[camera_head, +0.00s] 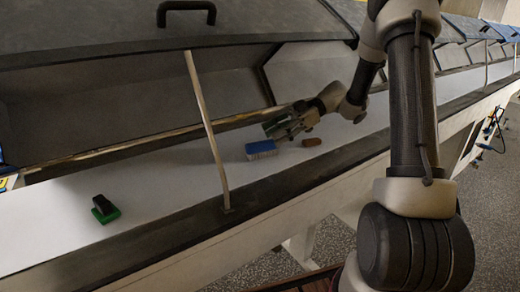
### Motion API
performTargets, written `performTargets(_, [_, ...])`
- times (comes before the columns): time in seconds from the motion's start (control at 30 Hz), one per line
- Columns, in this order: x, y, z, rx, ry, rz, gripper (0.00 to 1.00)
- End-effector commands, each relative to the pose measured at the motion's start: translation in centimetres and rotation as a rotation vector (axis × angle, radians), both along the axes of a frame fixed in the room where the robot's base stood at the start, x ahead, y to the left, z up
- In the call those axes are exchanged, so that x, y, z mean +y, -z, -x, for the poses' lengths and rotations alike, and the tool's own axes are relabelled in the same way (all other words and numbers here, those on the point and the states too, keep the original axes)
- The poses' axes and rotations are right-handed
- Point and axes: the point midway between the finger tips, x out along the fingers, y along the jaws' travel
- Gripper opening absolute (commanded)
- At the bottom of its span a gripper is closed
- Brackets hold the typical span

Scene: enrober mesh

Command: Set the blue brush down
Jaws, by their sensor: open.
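The blue brush (261,148) rests on the white belt, its blue back up and its pale bristles facing the front. My gripper (279,138) is just to the right of the brush, low over the belt, and is open. The gap between the fingertips is small in this view. I cannot tell whether a fingertip still touches the brush's right end.
A brown block (312,142) lies right of my gripper. A dark block with a green base (105,209) sits far left on the white belt (160,185). A thin upright rod (207,130) stands left of the brush. The raised hood (150,35) hangs above.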

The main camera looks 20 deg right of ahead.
Motion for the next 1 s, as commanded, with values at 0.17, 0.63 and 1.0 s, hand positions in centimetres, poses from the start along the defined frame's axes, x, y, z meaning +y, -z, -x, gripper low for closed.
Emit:
performTargets(0.17, [1.6,1.1,0.4,0.002,-0.002,0.000,0.52])
performTargets(0.63, [4.5,2.7,0.8,0.000,0.001,0.001,0.46])
performTargets(1.0, [4.5,2.7,0.7,0.000,0.001,0.001,0.00])
